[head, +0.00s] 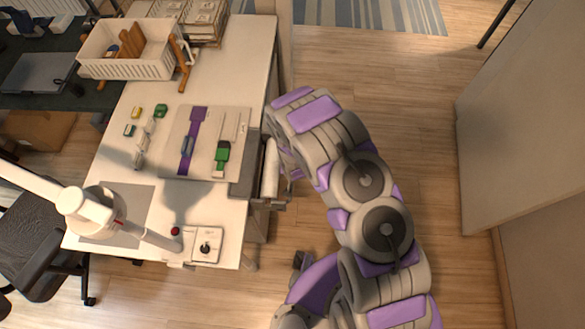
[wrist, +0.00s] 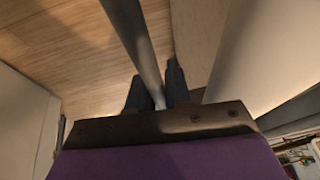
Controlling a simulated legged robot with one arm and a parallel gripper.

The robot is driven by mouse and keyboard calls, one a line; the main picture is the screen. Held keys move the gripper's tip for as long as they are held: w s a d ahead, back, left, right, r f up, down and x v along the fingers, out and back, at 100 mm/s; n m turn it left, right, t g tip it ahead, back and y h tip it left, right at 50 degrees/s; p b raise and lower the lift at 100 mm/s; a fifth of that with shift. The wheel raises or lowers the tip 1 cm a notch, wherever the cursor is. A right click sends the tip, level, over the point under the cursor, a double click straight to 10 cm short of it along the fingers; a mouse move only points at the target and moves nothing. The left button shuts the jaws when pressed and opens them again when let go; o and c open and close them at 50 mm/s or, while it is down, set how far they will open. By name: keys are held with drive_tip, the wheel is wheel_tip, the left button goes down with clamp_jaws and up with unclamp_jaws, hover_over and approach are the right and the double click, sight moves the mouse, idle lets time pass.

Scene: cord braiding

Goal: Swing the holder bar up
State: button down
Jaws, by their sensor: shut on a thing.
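The holder bar (wrist: 134,35) is a smooth grey rod in the wrist view, running from the top edge down between my fingers. My gripper (wrist: 156,74) has its two dark fingers on either side of the bar, shut on it. A white roll (head: 270,168) hangs upright in the picture along that edge, beside my arm. A pale cylinder, seemingly this roll, also shows on the right of the wrist view (wrist: 234,55).
Wooden floor is clear right of my arm.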

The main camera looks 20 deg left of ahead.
drive_tip(key=c, duration=1.1)
unclamp_jaws()
drive_tip(key=shift+a+f, duration=0.1)
drive_tip(key=shift+a, duration=0.05)
drive_tip(key=shift+c, duration=0.2)
drive_tip(key=shift+s+d+r, duration=0.1)
drive_tip(key=shift+d+r, duration=0.15)
drive_tip(key=shift+r, duration=0.25)
drive_tip(key=p+v, duration=0.2)
drive_tip(key=v, duration=1.4)
drive_tip(key=shift+s, duration=0.2)
drive_tip(key=shift+w+a, duration=0.1)
